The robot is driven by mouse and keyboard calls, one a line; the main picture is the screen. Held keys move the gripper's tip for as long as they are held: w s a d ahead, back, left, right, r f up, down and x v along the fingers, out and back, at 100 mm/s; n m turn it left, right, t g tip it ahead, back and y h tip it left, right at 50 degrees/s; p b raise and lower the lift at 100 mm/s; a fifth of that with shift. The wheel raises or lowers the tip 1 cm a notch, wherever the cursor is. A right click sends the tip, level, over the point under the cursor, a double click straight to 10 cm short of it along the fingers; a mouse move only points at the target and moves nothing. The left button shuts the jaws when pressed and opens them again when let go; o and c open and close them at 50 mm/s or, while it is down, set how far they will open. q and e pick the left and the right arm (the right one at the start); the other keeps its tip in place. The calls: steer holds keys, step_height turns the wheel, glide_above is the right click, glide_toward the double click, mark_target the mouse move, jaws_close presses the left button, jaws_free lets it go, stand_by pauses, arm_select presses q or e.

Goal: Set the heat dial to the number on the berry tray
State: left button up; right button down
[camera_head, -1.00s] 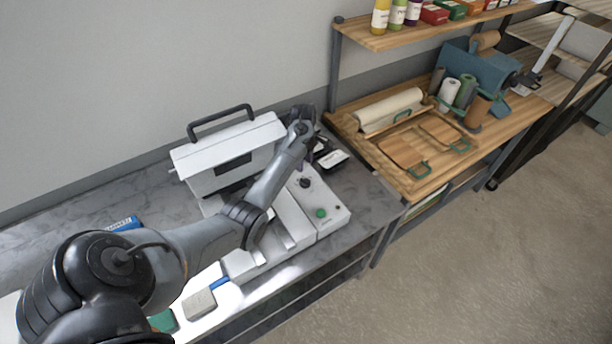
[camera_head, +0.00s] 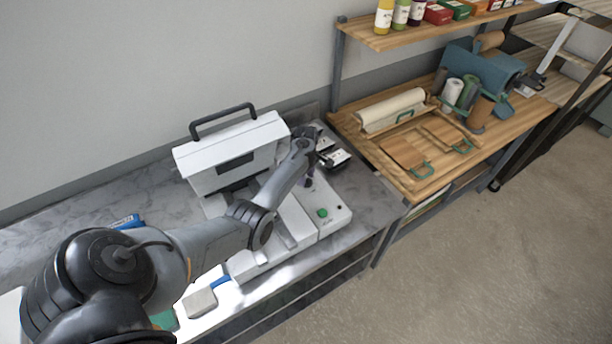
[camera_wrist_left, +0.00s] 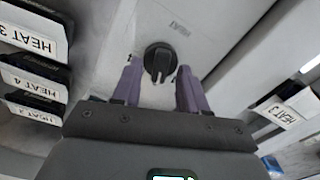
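The black heat dial (camera_wrist_left: 160,60) sits on the white control panel (camera_wrist_left: 155,20) in the left wrist view, with the word HEAT printed near it. My left gripper (camera_wrist_left: 160,68) is open, its purple fingertips on either side of the dial; I cannot tell whether they touch it. In the head view the left gripper (camera_head: 308,181) is over the panel and hides most of the dial. Black trays labelled HEAT 3 (camera_wrist_left: 32,40) and HEAT 4 (camera_wrist_left: 32,82) stand at left in the wrist view. I cannot tell which tray is the berry one. My right gripper is out of view.
The white machine with a black handle (camera_head: 228,155) stands behind and left of my left arm. A green button (camera_head: 322,213) is in front of the dial area. Another HEAT label (camera_wrist_left: 280,113) shows at right in the wrist view. A wooden bench (camera_head: 375,148) stands to the right.

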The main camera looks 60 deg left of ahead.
arm_select(q)
jaws_close()
steer(key=shift+r+m, duration=0.1)
steer(key=shift+m, duration=0.2)
steer(key=m+p, duration=0.2)
steer(key=shift+m, duration=0.3)
steer(key=m+p, duration=0.1)
steer(key=m, duration=0.2)
steer(key=shift+w, duration=0.1)
steer(key=shift+m, duration=0.8)
steer(key=shift+o, duration=0.4)
jaws_free()
